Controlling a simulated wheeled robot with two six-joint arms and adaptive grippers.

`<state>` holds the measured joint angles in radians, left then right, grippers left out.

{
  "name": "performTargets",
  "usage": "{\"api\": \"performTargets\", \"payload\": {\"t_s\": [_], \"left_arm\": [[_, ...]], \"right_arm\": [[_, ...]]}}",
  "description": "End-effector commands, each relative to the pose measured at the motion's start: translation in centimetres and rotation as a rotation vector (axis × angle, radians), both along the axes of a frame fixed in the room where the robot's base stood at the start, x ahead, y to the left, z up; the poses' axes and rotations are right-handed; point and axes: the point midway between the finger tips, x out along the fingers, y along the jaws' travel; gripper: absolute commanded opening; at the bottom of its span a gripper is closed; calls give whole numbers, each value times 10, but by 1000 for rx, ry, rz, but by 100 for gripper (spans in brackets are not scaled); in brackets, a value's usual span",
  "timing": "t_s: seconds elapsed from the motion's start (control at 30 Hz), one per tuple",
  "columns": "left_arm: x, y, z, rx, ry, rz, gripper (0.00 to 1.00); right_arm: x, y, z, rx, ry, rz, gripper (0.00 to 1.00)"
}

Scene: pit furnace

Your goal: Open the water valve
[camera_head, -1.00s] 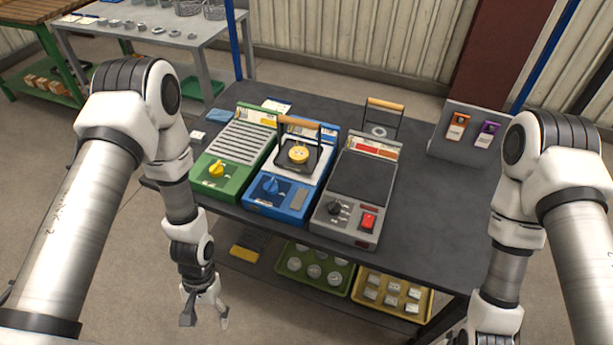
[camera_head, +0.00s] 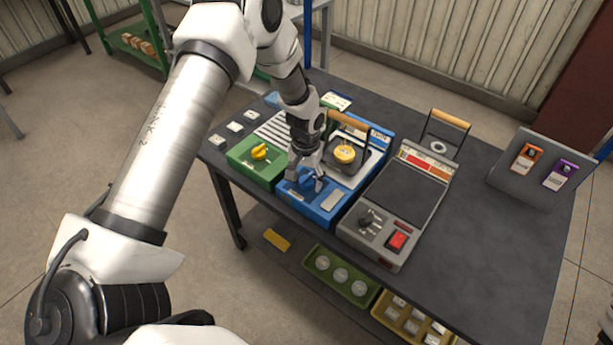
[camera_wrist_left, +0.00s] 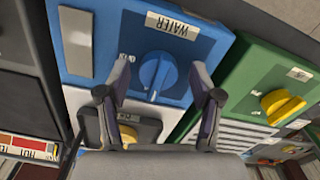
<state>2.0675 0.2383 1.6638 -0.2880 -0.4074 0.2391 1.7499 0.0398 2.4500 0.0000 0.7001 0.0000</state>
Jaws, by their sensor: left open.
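The blue water unit (camera_head: 322,211) stands on the dark table between a green unit and a grey unit. In the left wrist view its WATER label (camera_wrist_left: 172,25) appears upside down. The round blue valve knob (camera_wrist_left: 158,75) has a raised grip ridge and sits on the unit's sloped front. My left gripper (camera_head: 306,178) points down over the knob and partly hides it in the head view. In the left wrist view the open fingers (camera_wrist_left: 161,66) stand on either side of the knob, with visible gaps. My right gripper is out of view.
The green unit (camera_head: 246,172) has a yellow knob (camera_head: 260,151). The grey unit (camera_head: 386,249) has a black knob and a red switch (camera_head: 397,240). A panel (camera_head: 515,181) with orange and purple tags stands at right.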

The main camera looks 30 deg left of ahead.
Motion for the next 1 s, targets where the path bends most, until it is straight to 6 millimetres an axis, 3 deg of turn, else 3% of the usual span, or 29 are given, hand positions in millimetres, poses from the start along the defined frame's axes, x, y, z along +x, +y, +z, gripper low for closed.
{"api": "performTargets", "payload": {"t_s": [0.17,0.33,0.37,0.73,1.0], "left_arm": [[0,0,0,0,-1,0,65],[0,0,0,0,-1,0,9],[0,0,0,0,-1,0,5],[0,0,0,0,0,-25,5],[0,0,0,0,0,-148,5]], "right_arm": [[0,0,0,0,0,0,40],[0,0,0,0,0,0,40],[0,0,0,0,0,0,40],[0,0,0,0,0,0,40],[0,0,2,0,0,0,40]]}}
